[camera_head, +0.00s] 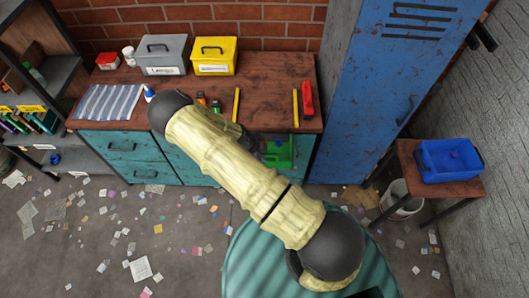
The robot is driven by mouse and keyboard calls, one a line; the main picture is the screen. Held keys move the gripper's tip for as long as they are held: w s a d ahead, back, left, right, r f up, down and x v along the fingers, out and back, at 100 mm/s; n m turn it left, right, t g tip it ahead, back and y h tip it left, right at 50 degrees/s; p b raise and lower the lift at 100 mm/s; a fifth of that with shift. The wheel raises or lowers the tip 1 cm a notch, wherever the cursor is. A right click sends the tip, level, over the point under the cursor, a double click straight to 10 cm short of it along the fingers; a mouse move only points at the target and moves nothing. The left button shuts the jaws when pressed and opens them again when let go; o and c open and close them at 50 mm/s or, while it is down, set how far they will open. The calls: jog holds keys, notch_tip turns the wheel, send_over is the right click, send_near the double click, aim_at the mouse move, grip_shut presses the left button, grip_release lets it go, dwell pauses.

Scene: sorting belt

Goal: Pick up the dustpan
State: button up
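A green object (279,152), which looks like the dustpan, shows at the front edge of the wooden-topped cabinet, right of my arm. My pale yellow arm crosses the middle of the view and hides part of this area. Dark parts of what seems to be my gripper (256,148) show just left of the green object and close to it. The fingers are mostly hidden behind the arm, so I cannot tell whether they touch the green object or are open or shut.
The worktop (265,105) bears a grey toolbox (163,55), a yellow toolbox (214,56), a striped cloth (110,102) and a red tool (307,99). A blue locker (380,80) stands right of it. A blue bin (450,160) sits on a side table. Scraps litter the floor.

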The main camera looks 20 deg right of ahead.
grip_shut()
jog(key=shift+w+r, duration=0.1)
jog(key=shift+r, duration=0.45)
notch_tip(320, 180, up, 9)
jog(key=shift+f+b, duration=0.1)
jog(key=shift+b, duration=1.15)
